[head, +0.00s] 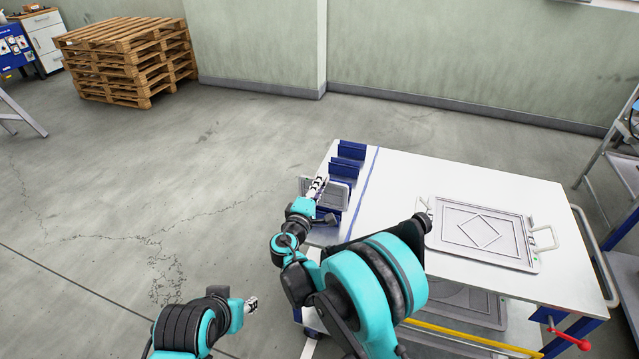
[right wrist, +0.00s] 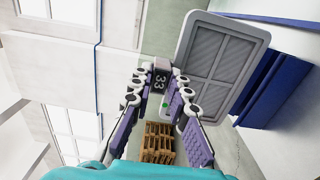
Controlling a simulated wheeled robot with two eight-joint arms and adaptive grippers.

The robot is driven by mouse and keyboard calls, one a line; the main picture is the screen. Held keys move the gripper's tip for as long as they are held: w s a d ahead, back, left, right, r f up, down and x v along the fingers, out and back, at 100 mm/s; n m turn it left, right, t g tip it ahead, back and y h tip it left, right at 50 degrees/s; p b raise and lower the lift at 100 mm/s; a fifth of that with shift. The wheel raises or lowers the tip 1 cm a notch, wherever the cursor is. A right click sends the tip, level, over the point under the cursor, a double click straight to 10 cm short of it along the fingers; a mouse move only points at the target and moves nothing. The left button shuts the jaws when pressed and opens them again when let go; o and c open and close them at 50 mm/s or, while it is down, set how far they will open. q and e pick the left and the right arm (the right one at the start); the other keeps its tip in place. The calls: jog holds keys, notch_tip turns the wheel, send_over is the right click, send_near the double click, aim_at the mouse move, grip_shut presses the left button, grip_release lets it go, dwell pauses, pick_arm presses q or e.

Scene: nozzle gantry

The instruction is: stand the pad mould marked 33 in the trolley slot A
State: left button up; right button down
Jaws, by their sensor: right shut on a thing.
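The pad mould is a grey, round-cornered plate with a panelled face; it shows in the head view (head: 341,196) and the right wrist view (right wrist: 219,62). Its end tag reads 33 (right wrist: 160,83). My right gripper (head: 319,186) is shut on the mould at this tagged end. The mould stands roughly on edge at the trolley's left end, by the near blue slot holders. I cannot tell whether its lower edge is inside a slot. Two farther blue holders (head: 347,167) look empty; no slot letter is readable. My left gripper (head: 250,304) is away over the floor, too small to read.
The white trolley top (head: 400,180) has a blue line near the slots. Another grey mould with a diamond pattern (head: 480,232) lies flat on it, its handle at right (head: 545,238). Pallets (head: 125,55) stand far back left. The floor left of the trolley is clear.

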jog(key=shift+f+b, duration=2.15)
jog(key=shift+f, duration=0.85)
jog(key=c, duration=1.4)
grip_release()
jog(key=shift+o, duration=0.2)
send_near(324, 192)
jog(key=shift+s+a, duration=0.35)
jog(key=shift+s, duration=0.3)
